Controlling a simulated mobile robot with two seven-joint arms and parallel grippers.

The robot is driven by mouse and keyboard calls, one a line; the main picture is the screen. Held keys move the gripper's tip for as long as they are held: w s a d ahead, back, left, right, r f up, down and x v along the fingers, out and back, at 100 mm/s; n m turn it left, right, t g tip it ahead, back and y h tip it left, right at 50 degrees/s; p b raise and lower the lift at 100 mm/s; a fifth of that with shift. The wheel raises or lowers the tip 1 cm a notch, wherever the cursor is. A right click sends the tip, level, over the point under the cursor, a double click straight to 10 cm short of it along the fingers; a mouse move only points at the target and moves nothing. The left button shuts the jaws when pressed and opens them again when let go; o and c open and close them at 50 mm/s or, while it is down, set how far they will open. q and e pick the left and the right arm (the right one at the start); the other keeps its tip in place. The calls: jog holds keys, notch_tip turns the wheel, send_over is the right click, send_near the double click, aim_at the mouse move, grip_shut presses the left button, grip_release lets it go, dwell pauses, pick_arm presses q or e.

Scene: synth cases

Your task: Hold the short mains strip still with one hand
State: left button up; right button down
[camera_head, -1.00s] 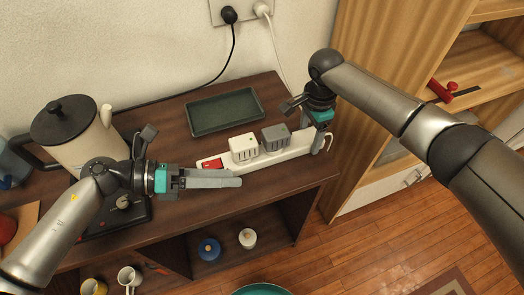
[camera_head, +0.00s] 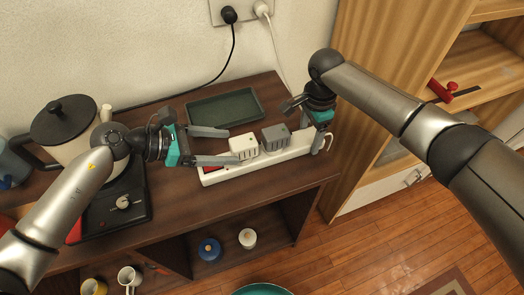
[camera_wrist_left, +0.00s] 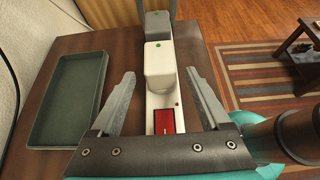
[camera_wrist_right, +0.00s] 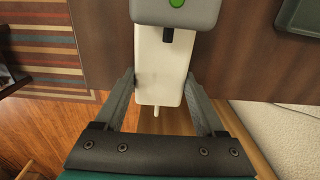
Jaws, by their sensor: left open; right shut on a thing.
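The white mains strip (camera_head: 222,177) lies along the front of the dark wooden cabinet top. A white plug-in block (camera_head: 243,147) and a grey plug-in block (camera_head: 275,137) sit on it. Its red switch (camera_wrist_left: 166,121) shows in the left wrist view, and is partly hidden in the head view. My right gripper (camera_head: 322,138) is shut on the strip's right end; the right wrist view shows the strip (camera_wrist_right: 160,70) between its fingers. My left gripper (camera_head: 232,146) is open, its fingers on either side of the white block, with a gap to each.
A dark green tray (camera_head: 225,107) lies behind the strip. A black cable (camera_head: 228,60) and a white cable (camera_head: 276,50) hang from the wall socket. The wooden shelf unit (camera_head: 375,60) rises at right.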

aim_at(230, 146)
pick_arm(q)
jog(key=shift+x, duration=1.55)
grip_shut()
jog(key=shift+r, duration=0.1)
jog(key=shift+r, duration=0.55)
jog(key=shift+r, duration=0.25)
jog(key=shift+r, duration=0.75)
jog(key=shift+r, duration=0.25)
